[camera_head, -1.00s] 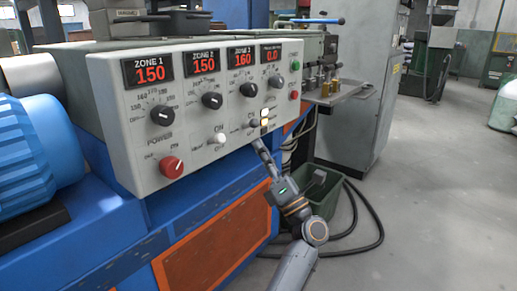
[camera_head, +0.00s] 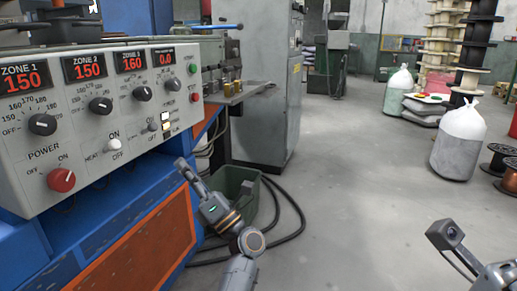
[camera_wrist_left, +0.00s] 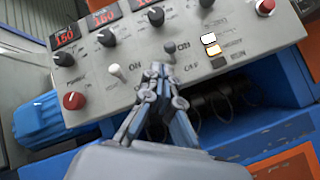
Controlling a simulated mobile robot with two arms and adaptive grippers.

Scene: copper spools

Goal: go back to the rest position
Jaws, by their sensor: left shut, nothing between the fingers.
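My left gripper (camera_head: 182,166) is in front of the lower edge of the control panel (camera_head: 128,116), at the panel's right part. In the left wrist view my left gripper (camera_wrist_left: 160,70) has its fingertips together with nothing between them. The fingers overlap the panel (camera_wrist_left: 140,88) in that view, below a small dark knob, and no contact is clear. A dark end part of my right arm (camera_head: 445,235) shows at the lower right in the head view. Its fingers cannot be made out.
A green bin (camera_head: 238,192) and black hoses (camera_head: 297,215) are on the floor beside my left arm. A grey cabinet (camera_head: 268,90) stands behind. White sacks (camera_head: 460,142) and copper spools (camera_head: 511,178) stand at the right. The middle floor is clear.

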